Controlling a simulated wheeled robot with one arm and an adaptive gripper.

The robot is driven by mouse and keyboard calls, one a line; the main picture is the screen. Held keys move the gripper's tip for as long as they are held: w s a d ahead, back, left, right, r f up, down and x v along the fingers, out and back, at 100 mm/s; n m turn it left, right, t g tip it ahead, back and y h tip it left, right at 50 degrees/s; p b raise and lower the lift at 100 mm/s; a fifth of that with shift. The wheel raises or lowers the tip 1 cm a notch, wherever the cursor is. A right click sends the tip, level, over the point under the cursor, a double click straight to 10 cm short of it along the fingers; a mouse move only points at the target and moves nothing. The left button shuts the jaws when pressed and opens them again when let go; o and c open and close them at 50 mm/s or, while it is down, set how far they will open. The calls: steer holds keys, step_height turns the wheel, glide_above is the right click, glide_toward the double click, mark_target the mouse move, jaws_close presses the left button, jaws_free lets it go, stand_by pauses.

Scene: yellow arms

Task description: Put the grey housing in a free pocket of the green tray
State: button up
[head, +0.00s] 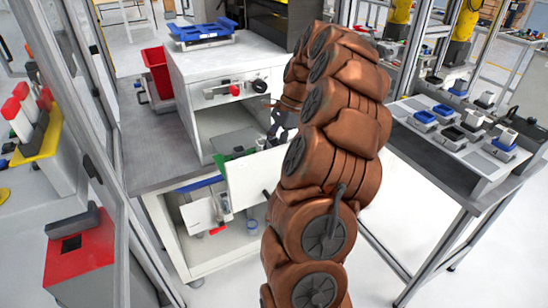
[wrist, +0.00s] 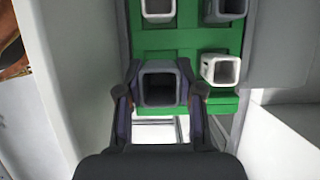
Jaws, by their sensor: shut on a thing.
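My gripper (wrist: 163,92) is shut on the grey housing (wrist: 163,73), a square hollow tube with its opening facing the wrist camera. It is at the near left part of the green tray (wrist: 190,42); I cannot tell whether its base touches the tray. The tray also bears a white housing (wrist: 158,7) at far left, a grey one (wrist: 225,8) at far right and a white one (wrist: 221,68) at near right. In the head view my gripper (head: 281,118) is partly hidden by my arm, and only a sliver of the green tray (head: 221,160) shows.
A white cabinet (head: 215,62) stands around the tray, with a blue tray (head: 203,31) on top. A white panel (head: 254,176) stands in front of the green tray. A red bin (head: 158,70) is at the left. Blue and grey holders stand on the right table (head: 430,148).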

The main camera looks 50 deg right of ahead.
steer(key=shift+f+p, duration=0.6)
steer(key=shift+f, duration=1.8)
steer(key=shift+f, duration=0.1)
steer(key=o, duration=1.1)
steer(key=shift+r, duration=0.25)
steer(key=shift+d+r+b, duration=0.3)
steer(key=shift+r, duration=0.1)
steer(key=shift+b+v, duration=1.4)
steer(key=shift+v, duration=4)
steer(key=shift+s+a+r, duration=0.1)
